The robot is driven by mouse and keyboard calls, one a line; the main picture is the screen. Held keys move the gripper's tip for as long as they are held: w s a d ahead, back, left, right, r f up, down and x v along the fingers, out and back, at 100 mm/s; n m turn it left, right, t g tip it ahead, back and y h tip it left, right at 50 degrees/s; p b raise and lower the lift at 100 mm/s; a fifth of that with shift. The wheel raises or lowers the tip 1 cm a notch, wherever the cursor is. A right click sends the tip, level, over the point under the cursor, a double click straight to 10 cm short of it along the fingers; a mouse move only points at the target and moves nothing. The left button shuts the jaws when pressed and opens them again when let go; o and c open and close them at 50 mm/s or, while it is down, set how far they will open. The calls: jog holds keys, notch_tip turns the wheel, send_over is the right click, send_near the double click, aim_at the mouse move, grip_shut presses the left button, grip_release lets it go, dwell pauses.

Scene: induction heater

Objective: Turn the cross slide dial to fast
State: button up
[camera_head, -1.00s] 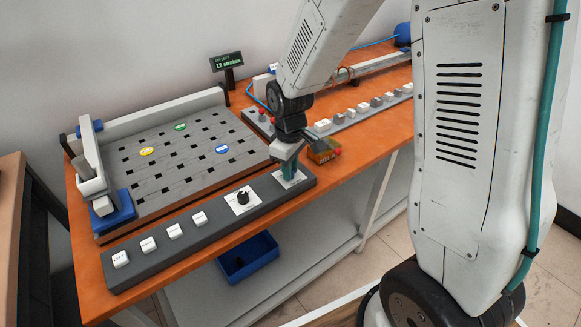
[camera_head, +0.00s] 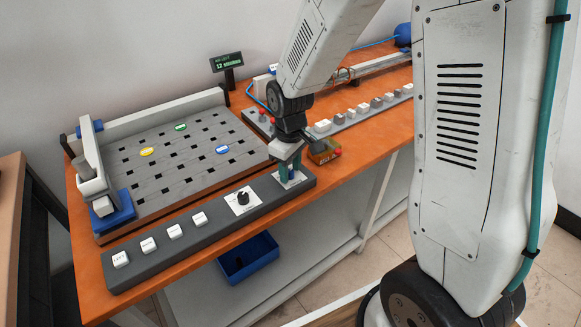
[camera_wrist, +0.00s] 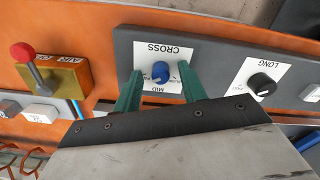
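The cross slide dial is a blue knob (camera_wrist: 161,71) on a white plate marked CROSS and MID, upside down in the wrist view. The plate's other markings are partly hidden and its pointer cannot be made out. My gripper (camera_wrist: 160,76) is open, with one green finger on each side of the knob and a small gap on both sides. In the head view my gripper (camera_head: 290,171) is down at the right end of the grey control panel (camera_head: 222,232), where the fingers mostly hide the plate.
A black knob on a plate marked LONG (camera_wrist: 262,84) sits beside it on the panel. White buttons (camera_head: 175,231) line the panel's left part. A yellow box with a red-tipped lever (camera_wrist: 55,78) stands close by. A slotted grey table (camera_head: 190,155) lies behind the panel.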

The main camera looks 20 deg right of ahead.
aim_at(290, 170)
notch_tip(290, 170, up, 8)
jog(key=shift+f, duration=0.1)
dwell(0.4)
jog(key=s+d+r+m, duration=0.1)
jog(key=s+r, duration=0.3)
jog(key=s, duration=0.4)
jog(key=s+d+r+m, duration=0.1)
jog(key=s+r+m, duration=0.2)
jog(key=s, duration=0.5)
jog(key=s+d+r+m+t, duration=0.1)
jog(key=s+r+m, duration=0.1)
jog(key=s+r, duration=0.4)
jog(key=shift+s, duration=1.15)
